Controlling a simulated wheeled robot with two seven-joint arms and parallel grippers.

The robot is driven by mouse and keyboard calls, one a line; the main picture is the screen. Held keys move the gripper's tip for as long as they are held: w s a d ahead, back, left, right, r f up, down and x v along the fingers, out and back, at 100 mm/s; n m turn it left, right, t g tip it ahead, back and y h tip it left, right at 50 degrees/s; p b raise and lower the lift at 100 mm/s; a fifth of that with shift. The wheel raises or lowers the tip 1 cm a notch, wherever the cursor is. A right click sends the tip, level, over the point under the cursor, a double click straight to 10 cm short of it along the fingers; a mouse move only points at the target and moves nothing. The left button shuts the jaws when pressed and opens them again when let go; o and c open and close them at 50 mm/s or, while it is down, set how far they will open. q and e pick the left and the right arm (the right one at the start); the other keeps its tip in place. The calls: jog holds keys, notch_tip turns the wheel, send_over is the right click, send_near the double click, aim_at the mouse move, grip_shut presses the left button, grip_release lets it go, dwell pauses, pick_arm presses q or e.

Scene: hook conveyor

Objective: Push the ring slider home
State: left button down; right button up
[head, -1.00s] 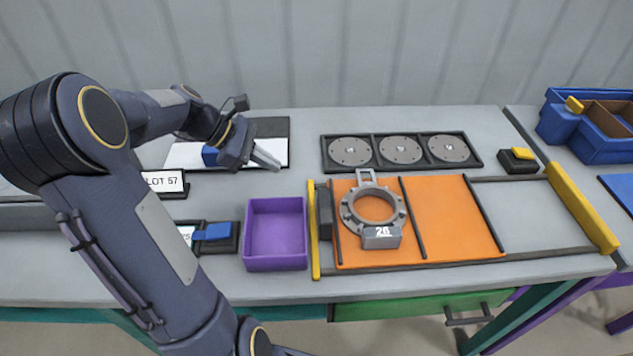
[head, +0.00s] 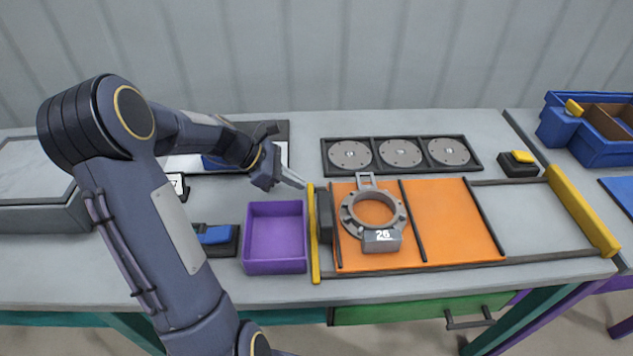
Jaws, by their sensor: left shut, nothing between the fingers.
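The ring slider is a grey ring (head: 347,216) with a block marked 26 (head: 382,241) at its front and a square loop (head: 366,181) at its back. It sits at the left part of the orange track panel (head: 455,220), across a dark rail. A dark block (head: 324,215) stands just left of it, against a yellow bar (head: 314,250). My left gripper (head: 293,179) is shut and empty, above the table, behind the purple tray and left of the yellow bar's back end. It looks apart from the ring. My right gripper is not in view.
A purple tray (head: 275,265) stands left of the track. A dark rack with several grey discs (head: 400,153) lies behind. A yellow bar (head: 583,210) closes the track's right end, with bare grey surface before it. A black block with a yellow top (head: 519,160) sits behind right.

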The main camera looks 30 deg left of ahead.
aim_at(427, 185)
pick_arm(q)
jog(key=shift+w+d+f+p, duration=0.1)
jog(key=shift+w+d+f, duration=0.1)
jog(key=shift+w+d, duration=0.45)
jog(key=shift+w+d+f+p, duration=0.15)
jog(key=shift+w+d, duration=0.2)
jog(key=shift+d, duration=0.45)
jog(key=shift+w+d+f+p, duration=0.1)
jog(key=shift+w+d+f, duration=0.1)
jog(key=shift+w+d, duration=0.45)
jog(key=shift+s+d, duration=0.1)
jog(key=shift+s, duration=0.05)
jog(key=w+d+p, duration=0.2)
jog(key=w+d, duration=0.2)
jog(key=d, duration=0.2)
jog(key=w+d+p, duration=0.1)
jog(key=w+d, duration=0.4)
jog(key=d, duration=0.2)
jog(key=w+d+p, duration=0.2)
jog(key=w+d, duration=0.2)
jog(key=d, duration=0.3)
jog(key=shift+w+d+p, duration=0.2)
jog(key=shift+w+p, duration=0.15)
